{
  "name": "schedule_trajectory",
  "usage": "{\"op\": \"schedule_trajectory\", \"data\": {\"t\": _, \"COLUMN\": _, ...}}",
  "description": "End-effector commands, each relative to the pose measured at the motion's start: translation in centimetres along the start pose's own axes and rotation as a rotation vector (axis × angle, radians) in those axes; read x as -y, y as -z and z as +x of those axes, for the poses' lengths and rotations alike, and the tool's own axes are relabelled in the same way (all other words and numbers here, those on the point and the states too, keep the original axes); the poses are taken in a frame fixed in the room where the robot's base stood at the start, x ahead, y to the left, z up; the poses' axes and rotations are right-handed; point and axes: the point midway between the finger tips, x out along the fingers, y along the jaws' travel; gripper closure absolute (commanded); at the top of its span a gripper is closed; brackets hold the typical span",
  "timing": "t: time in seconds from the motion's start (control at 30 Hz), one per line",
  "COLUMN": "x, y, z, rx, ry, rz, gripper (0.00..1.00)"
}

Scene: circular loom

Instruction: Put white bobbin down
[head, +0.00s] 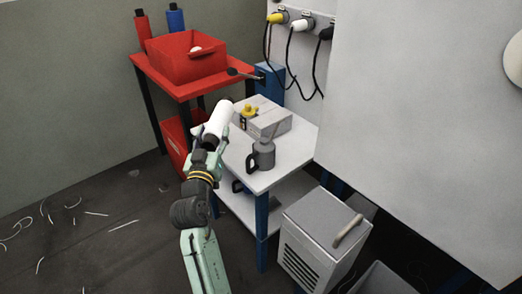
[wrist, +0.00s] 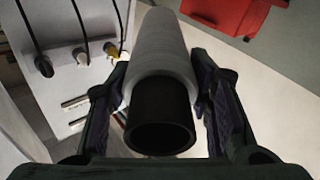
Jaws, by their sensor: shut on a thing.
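The white bobbin (head: 219,119) is in my gripper (head: 211,138), seen in the head view over the left part of the white table (head: 300,143). In the wrist view the bobbin (wrist: 160,60) lies lengthwise between the two fingers of my gripper (wrist: 162,100), its dark hollow end facing the camera. The fingers are shut on it from both sides. The bobbin is tilted in the head view, its upper end pointing up and right. I cannot tell its exact height above the table.
A grey oil can (head: 262,155), a grey box (head: 270,123) and a yellow-topped item (head: 249,112) stand on the white table. A red table (head: 180,88) behind holds a red bin (head: 187,57), a red bobbin (head: 142,31) and a blue bobbin (head: 176,19). A grey cabinet (head: 318,232) stands in front.

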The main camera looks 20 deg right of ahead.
Motion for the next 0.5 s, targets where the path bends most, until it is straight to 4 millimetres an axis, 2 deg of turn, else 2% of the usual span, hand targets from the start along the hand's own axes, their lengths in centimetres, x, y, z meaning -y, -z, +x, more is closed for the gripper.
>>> {"op": "schedule_trajectory", "data": {"t": 0.03, "x": -1.7, "y": 0.0, "z": 0.5, "rx": 0.003, "ry": -0.006, "rz": -0.001, "gripper": 1.00}}
{"op": "schedule_trajectory", "data": {"t": 0.3, "x": -8.2, "y": -2.2, "z": 2.4, "rx": 0.002, "ry": -0.004, "rz": 0.000, "gripper": 1.00}}
{"op": "schedule_trajectory", "data": {"t": 0.5, "x": -10.8, "y": -3.4, "z": 3.1, "rx": -0.002, "ry": 0.001, "rz": 0.001, "gripper": 1.00}}
